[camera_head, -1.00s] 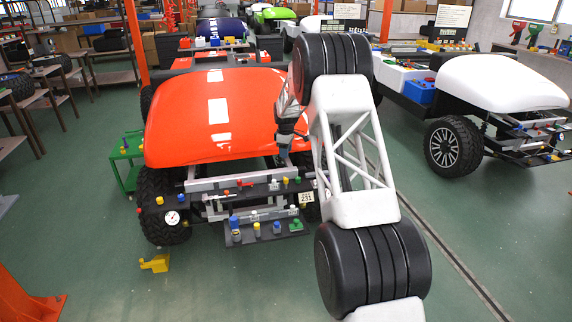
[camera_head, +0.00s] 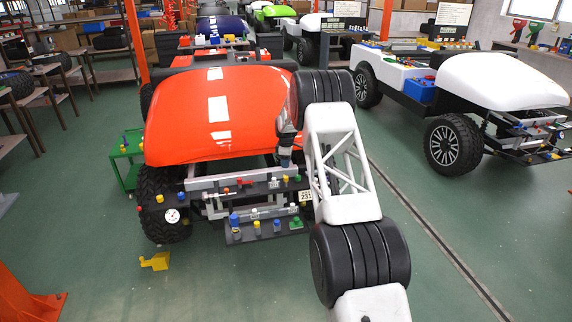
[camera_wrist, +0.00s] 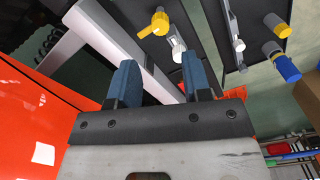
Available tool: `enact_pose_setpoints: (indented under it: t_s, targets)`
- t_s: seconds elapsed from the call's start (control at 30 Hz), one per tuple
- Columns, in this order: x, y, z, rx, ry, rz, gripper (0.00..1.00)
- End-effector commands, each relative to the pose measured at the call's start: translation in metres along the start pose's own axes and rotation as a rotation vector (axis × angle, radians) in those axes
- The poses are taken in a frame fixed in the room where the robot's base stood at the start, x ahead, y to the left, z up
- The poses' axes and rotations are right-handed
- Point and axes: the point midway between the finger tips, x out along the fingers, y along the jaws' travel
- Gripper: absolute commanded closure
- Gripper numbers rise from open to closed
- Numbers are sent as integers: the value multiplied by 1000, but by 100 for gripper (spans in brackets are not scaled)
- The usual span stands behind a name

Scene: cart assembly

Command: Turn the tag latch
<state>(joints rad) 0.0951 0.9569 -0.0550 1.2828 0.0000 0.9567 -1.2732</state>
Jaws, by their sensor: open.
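My gripper (camera_wrist: 157,75) shows two blue fingers, apart with nothing between them. In the head view my gripper (camera_head: 286,158) is just in front of the red hood, above the right end of the cart's front bar. A pale number tag (camera_head: 305,196) hangs at that end, partly beside my arm. In the wrist view a yellow turn-knob (camera_wrist: 158,22) on a dark panel lies beyond the fingertips. A small white-and-grey piece (camera_wrist: 177,46) sits close by it. I cannot tell for sure which of these is the tag latch. No contact with the fingers is visible.
The red hood (camera_head: 215,115) lies right behind my gripper. A lower shelf (camera_head: 268,233) carries several coloured knobs. A white cart (camera_head: 500,85) stands to the right, across open floor.

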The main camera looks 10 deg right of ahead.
Motion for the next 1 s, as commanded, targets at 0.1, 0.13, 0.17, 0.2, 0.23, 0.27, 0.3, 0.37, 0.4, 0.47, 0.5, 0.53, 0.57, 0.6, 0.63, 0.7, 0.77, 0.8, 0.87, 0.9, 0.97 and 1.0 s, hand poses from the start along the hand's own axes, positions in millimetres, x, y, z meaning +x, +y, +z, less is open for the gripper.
enact_pose_setpoints:
  t_s: [0.1, 0.13, 0.17, 0.2, 0.23, 0.27, 0.3, 0.37, 0.4, 0.47, 0.5, 0.53, 0.57, 0.6, 0.63, 0.7, 0.77, 0.8, 0.87, 0.9, 0.97, 1.0]
  targets:
    - [2, 0, 0, 0, 0, 0, 55]
    - [2, 0, 0, 0, 0, -1, 55]
    - [3, 0, 0, 0, 0, -1, 55]
    - [5, 0, 0, 0, 0, -1, 55]
    - [6, 0, 0, 0, 0, -1, 55]
    - [8, 0, 0, 0, 0, -1, 55]
    - [10, 0, 0, 0, 0, -1, 55]
    - [15, 0, 0, 0, 0, -1, 55]
    - [18, 0, 0, 0, 0, -1, 55]
    - [23, 0, 0, 0, 0, -1, 55]
    - [26, 0, 0, 0, 0, -1, 55]
    - [29, 0, 0, 0, 0, -1, 55]
    - [32, 0, 0, 0, 0, -1, 55]
    - [36, 0, 0, 0, 0, -2, 55]
    - [39, 0, 0, 0, -1, -2, 55]
    - [47, 0, 0, 0, -1, -2, 55]
    - [53, 0, 0, 0, 0, -1, 55]
    - [57, 0, 0, 0, 0, 0, 55]
    - [62, 0, 0, 0, 0, -1, 55]
    - [67, -1, 0, 0, 0, -2, 55]
    - [73, -1, 0, 0, -1, -3, 55]
    - [76, -1, 0, 0, -1, -2, 55]
